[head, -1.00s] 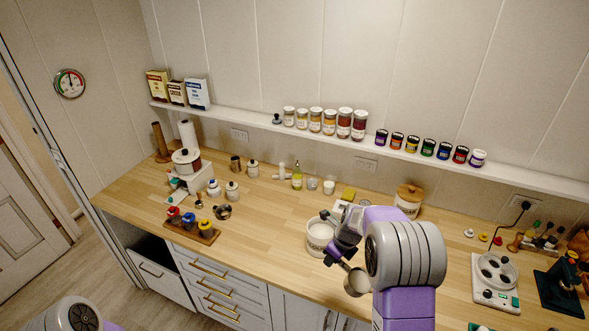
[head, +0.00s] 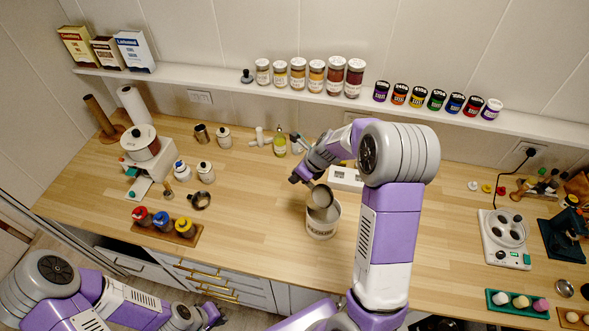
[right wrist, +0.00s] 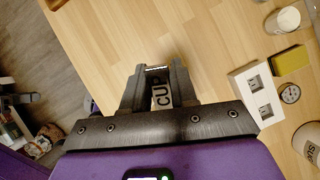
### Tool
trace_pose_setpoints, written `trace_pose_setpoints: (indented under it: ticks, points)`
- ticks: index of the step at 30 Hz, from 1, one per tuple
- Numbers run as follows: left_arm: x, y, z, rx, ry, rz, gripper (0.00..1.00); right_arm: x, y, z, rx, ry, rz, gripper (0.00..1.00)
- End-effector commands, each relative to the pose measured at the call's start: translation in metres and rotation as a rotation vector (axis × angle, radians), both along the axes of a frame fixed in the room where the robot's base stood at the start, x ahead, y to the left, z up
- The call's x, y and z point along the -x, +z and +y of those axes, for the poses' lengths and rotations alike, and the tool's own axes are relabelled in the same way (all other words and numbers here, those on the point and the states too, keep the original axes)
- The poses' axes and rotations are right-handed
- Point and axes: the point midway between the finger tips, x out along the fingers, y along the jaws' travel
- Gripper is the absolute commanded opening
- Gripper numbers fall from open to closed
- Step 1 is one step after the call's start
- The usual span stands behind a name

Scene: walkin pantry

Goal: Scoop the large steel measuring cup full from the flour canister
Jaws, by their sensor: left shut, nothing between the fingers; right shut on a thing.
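The white flour canister (head: 322,230) stands open on the counter in the head view. My right gripper (head: 303,176) is shut on the handle of the large steel measuring cup (head: 320,197). The cup overlaps the canister's rim in the picture; I cannot tell whether it is above the mouth or partly inside, or whether it holds flour. In the right wrist view the fingers (right wrist: 157,88) grip the handle marked "CUP" (right wrist: 162,95); the cup's bowl is hidden there. My left gripper (head: 213,316) is shut and empty, low in the head view in front of the drawers.
A white switch-like block (head: 346,178) lies behind the canister. A canister with printed letters (right wrist: 308,148) shows at the right wrist view's edge. Left are a bottle rack (head: 168,227) and a small pan-like cup (head: 199,201).

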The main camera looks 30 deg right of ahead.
Motion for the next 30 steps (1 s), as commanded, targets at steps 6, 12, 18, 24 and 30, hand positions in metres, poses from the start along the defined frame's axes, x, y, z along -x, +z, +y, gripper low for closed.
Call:
trace_pose_setpoints:
  ticks: [6, 12, 18, 24, 30]
  points:
    - [-0.001, 0.003, 0.000, 0.000, 0.000, -0.001, 0.00, 0.008, 0.001, -0.006, -0.048, -0.008, -0.077, 0.00]
    - [-0.001, 0.004, 0.000, 0.000, 0.000, -0.001, 0.00, 0.013, 0.002, -0.011, -0.081, -0.012, -0.145, 0.00]
    - [-0.001, -0.011, 0.000, 0.000, 0.000, -0.001, 0.00, 0.015, 0.000, -0.010, -0.099, -0.004, -0.176, 0.00]
    - [-0.001, -0.023, 0.000, 0.000, 0.000, -0.001, 0.00, 0.017, 0.000, -0.012, -0.118, -0.006, -0.206, 0.00]
    - [-0.001, -0.035, 0.000, 0.000, 0.000, -0.001, 0.00, 0.020, 0.001, -0.013, -0.134, -0.006, -0.237, 0.00]
